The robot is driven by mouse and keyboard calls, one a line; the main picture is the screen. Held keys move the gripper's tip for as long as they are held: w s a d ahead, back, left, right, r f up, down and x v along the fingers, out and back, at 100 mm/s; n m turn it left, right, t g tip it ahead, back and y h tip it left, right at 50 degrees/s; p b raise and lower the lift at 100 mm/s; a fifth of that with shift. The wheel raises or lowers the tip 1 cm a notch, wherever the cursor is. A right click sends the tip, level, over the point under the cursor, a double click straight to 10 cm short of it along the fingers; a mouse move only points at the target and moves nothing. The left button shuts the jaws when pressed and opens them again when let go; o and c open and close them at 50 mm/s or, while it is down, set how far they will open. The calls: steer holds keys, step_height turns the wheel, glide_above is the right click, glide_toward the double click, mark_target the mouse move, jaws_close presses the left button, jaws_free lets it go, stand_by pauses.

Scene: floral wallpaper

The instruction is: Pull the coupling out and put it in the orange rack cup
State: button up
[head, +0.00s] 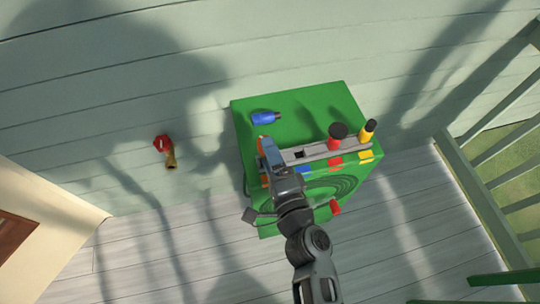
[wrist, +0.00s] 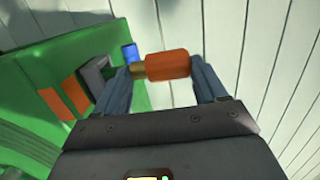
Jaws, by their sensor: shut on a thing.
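My gripper (head: 268,148) is over the left end of the rack on the green box. In the wrist view my gripper (wrist: 163,70) is shut on the orange coupling (wrist: 168,65), which lies crosswise between the fingers with its brass end to the left. The coupling is in the air, apart from the rack. The grey rack (head: 318,152) runs along the box's front top edge, with coloured patches below it. An orange patch (head: 264,180) shows at its left end, where my arm hides much of the cup. Orange patches (wrist: 74,92) also show in the wrist view.
A blue fitting (head: 262,117) lies on the green box (head: 310,105). A red-handled piece (head: 335,143) and a yellow-handled piece (head: 367,134) stand in the rack's right part. A red-and-brass valve (head: 166,150) is on the wall at left. A red knob (head: 335,207) is on the box front.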

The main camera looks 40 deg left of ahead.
steer(key=shift+f+b, duration=0.65)
steer(key=shift+f, duration=0.2)
steer(key=shift+b, duration=0.7)
stand_by(1.4)
steer(key=shift+f, duration=0.2)
